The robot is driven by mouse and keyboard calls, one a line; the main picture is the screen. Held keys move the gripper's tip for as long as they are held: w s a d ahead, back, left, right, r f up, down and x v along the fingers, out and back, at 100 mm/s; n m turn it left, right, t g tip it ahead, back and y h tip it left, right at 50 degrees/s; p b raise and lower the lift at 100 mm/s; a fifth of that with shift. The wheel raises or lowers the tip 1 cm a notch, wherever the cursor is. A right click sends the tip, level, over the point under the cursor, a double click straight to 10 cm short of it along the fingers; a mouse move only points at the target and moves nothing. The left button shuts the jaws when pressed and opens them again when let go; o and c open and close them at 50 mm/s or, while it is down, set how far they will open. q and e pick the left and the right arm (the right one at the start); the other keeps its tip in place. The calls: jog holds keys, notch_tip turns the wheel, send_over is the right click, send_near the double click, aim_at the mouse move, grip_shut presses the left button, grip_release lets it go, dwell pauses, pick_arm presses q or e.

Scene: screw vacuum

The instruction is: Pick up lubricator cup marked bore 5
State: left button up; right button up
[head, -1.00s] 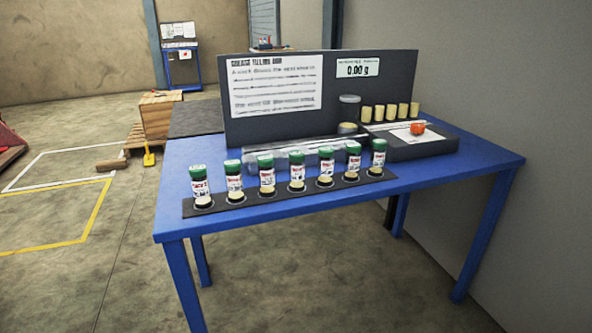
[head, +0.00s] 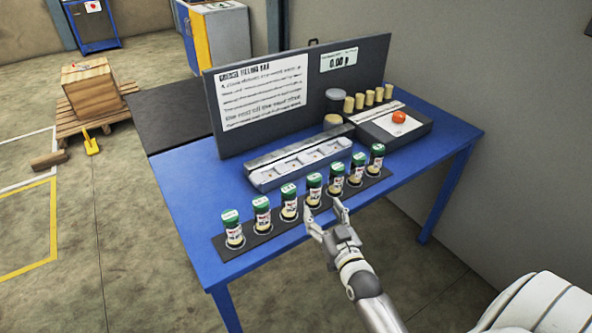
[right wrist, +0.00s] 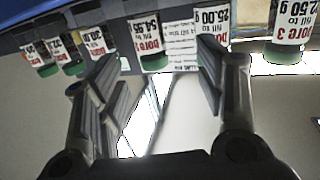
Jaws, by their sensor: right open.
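Several small lubricator cups with green caps and white labels stand upright in a row on a dark strip (head: 228,250). In the head view the labels are too small to tell which is bore 5. My right gripper (head: 323,209) is open and empty, in front of the middle cup (head: 314,190) and its right neighbour (head: 336,180). In the right wrist view, upside down, a cup (right wrist: 151,42) shows between the open fingers (right wrist: 157,75); its bore number is unclear. Another cup (right wrist: 290,25) at the right reads bore 3. My left gripper is out of view.
A blue table (head: 190,185) carries a grey compartmented tray (head: 300,165) behind the cups, a dark sign panel (head: 320,100), and a scale (head: 415,128) with an orange object (head: 399,117). Several tan cylinders (head: 368,98) stand behind the scale. A grey wall bounds the right.

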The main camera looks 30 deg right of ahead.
aim_at(317, 187)
jog(key=w, duration=0.1)
jog(key=w+d+r, duration=0.1)
jog(key=w, duration=0.2)
jog(key=shift+w+d+r, duration=0.2)
jog(key=shift+w+d, duration=0.1)
jog(key=shift+d, duration=0.1)
jog(key=shift+w+f+p, duration=0.1)
jog(key=shift+w+p, duration=0.2)
jog(key=shift+w, duration=0.3)
jog(key=shift+w+d, duration=0.15)
jog(key=shift+w, duration=0.1)
jog(key=w, duration=0.2)
jog(key=w+d, duration=0.1)
jog(key=w, duration=0.1)
jog(key=shift+w+d+f+p, duration=0.1)
jog(key=shift+d+p, duration=0.1)
jog(key=shift+p, duration=0.2)
jog(key=shift+c, duration=0.3)
jog(key=c, duration=1.1)
